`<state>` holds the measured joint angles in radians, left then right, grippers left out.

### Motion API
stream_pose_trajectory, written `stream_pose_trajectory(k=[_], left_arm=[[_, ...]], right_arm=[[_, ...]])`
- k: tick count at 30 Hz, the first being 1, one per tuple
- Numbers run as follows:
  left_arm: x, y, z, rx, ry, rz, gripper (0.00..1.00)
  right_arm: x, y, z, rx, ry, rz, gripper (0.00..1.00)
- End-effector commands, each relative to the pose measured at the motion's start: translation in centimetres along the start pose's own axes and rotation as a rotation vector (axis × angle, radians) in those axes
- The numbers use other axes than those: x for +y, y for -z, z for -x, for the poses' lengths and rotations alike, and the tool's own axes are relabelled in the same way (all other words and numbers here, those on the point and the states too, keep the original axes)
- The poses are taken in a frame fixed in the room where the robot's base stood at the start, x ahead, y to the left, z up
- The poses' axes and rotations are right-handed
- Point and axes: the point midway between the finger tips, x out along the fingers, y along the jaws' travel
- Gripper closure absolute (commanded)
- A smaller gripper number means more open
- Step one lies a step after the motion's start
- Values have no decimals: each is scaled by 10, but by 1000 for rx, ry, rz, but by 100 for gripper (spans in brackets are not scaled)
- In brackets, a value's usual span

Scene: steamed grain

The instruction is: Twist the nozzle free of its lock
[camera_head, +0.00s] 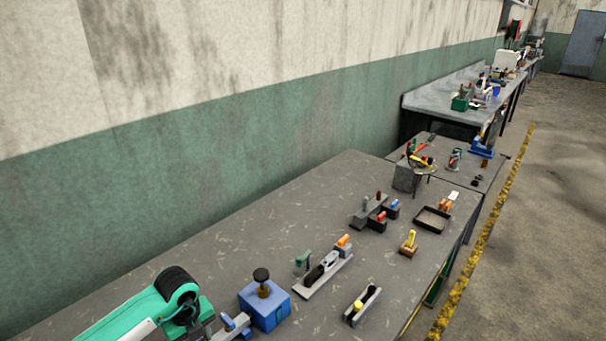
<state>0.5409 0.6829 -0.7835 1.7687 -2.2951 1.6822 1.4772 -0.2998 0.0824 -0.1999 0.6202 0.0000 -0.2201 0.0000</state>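I cannot make out for certain which item is the nozzle or its lock. A blue block (264,309) with a dark round knob (261,275) on a brown stem stands upright near the front of the grey workbench (200,250). Right of it, a long grey base (312,284) carries a dark body and an orange-topped piece (343,241). A small grey channel-shaped fixture (368,299) with a yellow piece (358,306) lies nearer the right edge. Neither of my grippers shows in the head view.
A teal machine (129,318) with a black roll (178,285) fills the lower left. Small fixtures (372,207) and a dark tray (432,219) stand farther along. A green and white wall (250,125) runs behind. The bench's middle left is clear; open floor (545,230) lies right.

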Motion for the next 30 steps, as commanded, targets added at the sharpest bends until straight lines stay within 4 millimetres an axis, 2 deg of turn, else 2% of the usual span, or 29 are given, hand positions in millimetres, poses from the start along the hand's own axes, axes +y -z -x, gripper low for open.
stream_pose_trajectory(k=[7,18,26,27,30], left_arm=[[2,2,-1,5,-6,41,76],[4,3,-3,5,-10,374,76],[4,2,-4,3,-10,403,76],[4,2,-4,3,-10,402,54],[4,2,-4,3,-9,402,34]], right_arm=[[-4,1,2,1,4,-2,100],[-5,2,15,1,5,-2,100],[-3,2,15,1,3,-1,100],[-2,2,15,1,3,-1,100],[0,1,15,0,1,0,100]])
